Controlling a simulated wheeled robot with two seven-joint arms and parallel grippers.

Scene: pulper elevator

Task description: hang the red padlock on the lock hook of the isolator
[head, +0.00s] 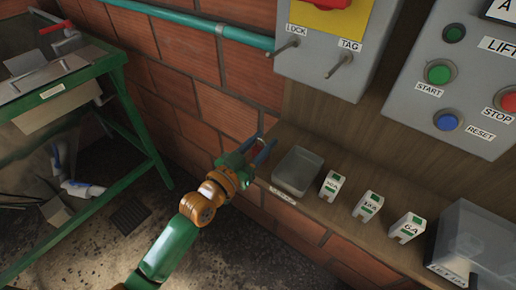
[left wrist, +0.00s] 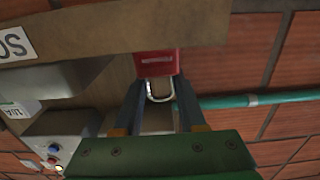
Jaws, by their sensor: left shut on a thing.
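The red padlock (head: 257,152) is mostly hidden by my left gripper (head: 263,150) in the head view. In the left wrist view, its red body (left wrist: 158,62) and silver shackle (left wrist: 160,92) show between the fingers. My left gripper (left wrist: 159,88) is shut on it, near the left end of the shelf. The isolator (head: 315,62) is a grey box with a yellow plate and red handle at the top. Its lock hook (head: 286,47), a thin metal peg under the LOCK label, is bare, above and right of the gripper. My right gripper is not in view.
A second peg (head: 340,66) sits under the TAG label. The wooden shelf (head: 315,205) holds a grey tray (head: 297,172), several small labelled boxes and a clear bin (head: 470,240). A push-button panel (head: 450,95) is at right, a green-framed bench (head: 130,100) at left.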

